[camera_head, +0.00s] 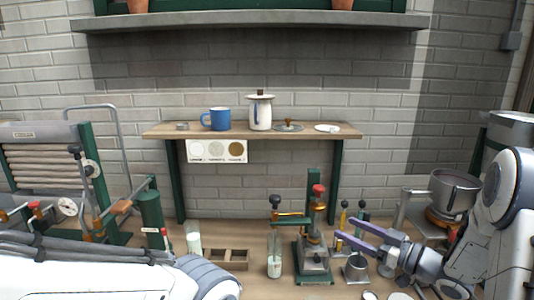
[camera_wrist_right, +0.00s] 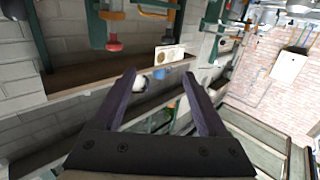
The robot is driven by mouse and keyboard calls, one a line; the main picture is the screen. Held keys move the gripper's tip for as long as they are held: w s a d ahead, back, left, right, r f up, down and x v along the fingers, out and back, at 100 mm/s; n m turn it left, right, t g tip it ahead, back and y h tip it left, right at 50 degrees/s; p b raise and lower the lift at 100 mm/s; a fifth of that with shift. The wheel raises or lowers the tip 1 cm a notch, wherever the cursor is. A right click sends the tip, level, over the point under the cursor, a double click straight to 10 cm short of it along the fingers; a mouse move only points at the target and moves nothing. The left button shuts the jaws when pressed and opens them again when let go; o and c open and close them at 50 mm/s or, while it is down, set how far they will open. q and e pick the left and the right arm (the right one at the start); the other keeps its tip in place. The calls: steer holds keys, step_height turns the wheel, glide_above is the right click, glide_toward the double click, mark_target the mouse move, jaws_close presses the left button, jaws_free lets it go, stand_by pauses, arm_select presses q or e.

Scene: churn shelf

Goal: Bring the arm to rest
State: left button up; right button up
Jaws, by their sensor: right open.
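My right arm (camera_head: 495,220) comes in from the right in the head view. Its gripper (camera_head: 357,236) points left over the bench, with its two purple fingers spread and nothing between them. In the right wrist view the same open gripper (camera_wrist_right: 160,84) shows two dark purple fingers with a clear gap. A white arm link of mine fills the lower left of the head view, but no left gripper fingers show.
A wooden wall shelf (camera_head: 350,131) holds a blue mug (camera_head: 217,119) and a white lidded pot (camera_head: 260,112). Below stand a press with a red knob (camera_head: 318,190), a glass bottle (camera_head: 274,256), a wooden divided box (camera_head: 228,257) and, at right, a metal pot (camera_head: 454,190).

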steer(key=w+a+f+m+h, duration=0.1)
steer(key=w+a+h, duration=0.3)
steer(key=a+h, duration=0.25)
steer(key=s+a+f+m+g+h, duration=0.1)
steer(key=s+a+f+g+h, duration=0.15)
steer(key=s+a, duration=0.3)
steer(key=s+a+f+g+h, duration=0.1)
steer(key=s+g, duration=0.4)
steer(key=s, duration=1)
steer(key=s+a+g+h, duration=0.1)
steer(key=s+a+g, duration=0.2)
steer(key=s, duration=1.1)
steer(key=shift+s+a+f+g, duration=0.2)
steer(key=shift+s+f+g, duration=0.2)
steer(key=shift+g, duration=0.75)
stand_by(1.3)
